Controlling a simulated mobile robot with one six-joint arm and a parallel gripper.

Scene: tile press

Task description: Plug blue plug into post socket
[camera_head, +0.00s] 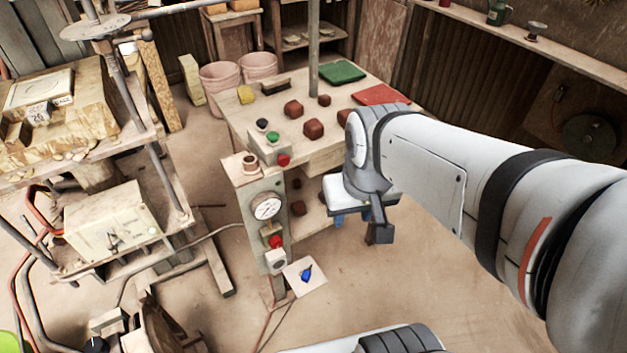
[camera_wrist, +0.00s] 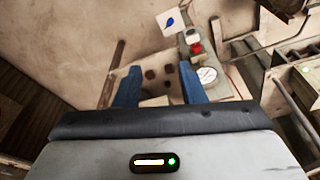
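The blue plug (camera_head: 306,273) lies on a pale square plate (camera_head: 292,283) at the foot of the post (camera_head: 245,212). In the wrist view the blue plug (camera_wrist: 170,21) is near the top edge. A pale unit with a dark round face (camera_head: 277,259), which looks like the socket, sits low on the post under a red button (camera_head: 276,242). My gripper (camera_wrist: 160,70) is open, its two blue fingers wide apart with nothing between them. In the head view it hangs right of the post, apart from the plug, its fingers mostly hidden by my wrist.
A round gauge (camera_head: 267,207) is on the post. A workbench (camera_head: 330,115) behind it holds dark red blocks, a green tile (camera_head: 342,72) and a red tile (camera_head: 382,94). A metal-framed rack (camera_head: 165,200) stands left with a cable running to the post. Floor is open on the right.

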